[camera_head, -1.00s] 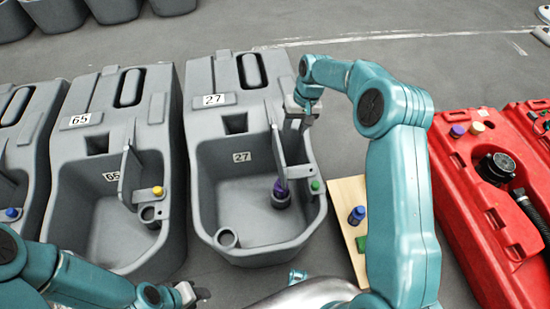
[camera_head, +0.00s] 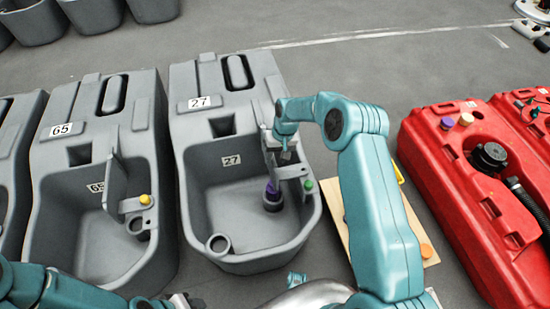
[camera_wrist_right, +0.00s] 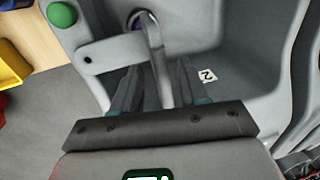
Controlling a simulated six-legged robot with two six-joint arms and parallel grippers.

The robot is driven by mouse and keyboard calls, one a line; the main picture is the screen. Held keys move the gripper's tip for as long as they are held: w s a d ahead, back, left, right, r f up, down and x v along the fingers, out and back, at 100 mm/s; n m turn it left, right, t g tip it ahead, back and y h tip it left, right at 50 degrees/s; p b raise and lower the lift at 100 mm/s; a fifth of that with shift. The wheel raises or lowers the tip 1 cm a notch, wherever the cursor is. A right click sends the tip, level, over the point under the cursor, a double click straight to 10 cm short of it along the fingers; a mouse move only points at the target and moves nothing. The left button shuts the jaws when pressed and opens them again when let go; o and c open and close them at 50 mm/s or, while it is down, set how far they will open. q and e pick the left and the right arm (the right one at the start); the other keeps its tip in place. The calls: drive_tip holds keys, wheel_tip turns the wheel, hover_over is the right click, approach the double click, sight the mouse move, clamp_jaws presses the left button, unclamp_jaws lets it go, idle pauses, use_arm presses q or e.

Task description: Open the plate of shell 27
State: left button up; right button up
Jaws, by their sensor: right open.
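Shell 27 (camera_head: 235,262) is a grey tank with an open basin, in the middle of the head view. Its grey plate (camera_head: 267,145) stands upright at the basin's right side, beside a bracket with a green knob (camera_head: 308,184). My right gripper (camera_head: 283,155) is open at the plate. In the right wrist view the plate (camera_wrist_right: 154,45) rises edge-on between the two spread fingers (camera_wrist_right: 155,85); whether they touch it I cannot tell. A purple piece (camera_head: 272,192) sits in a dark ring at the plate's foot. My left gripper (camera_head: 182,300) is at the bottom edge, partly cut off.
Shell 65 (camera_head: 60,265) stands close on the left, with its own upright plate (camera_head: 115,185) and yellow knob (camera_head: 145,199). A wooden board (camera_head: 333,205) lies right of shell 27, partly behind my arm. A red tank (camera_head: 440,165) stands farther right, with floor between.

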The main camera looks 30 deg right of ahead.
drive_tip(key=shift+a+f, duration=0.1)
drive_tip(key=shift+f, duration=0.1)
drive_tip(key=shift+c, duration=0.2)
clamp_jaws()
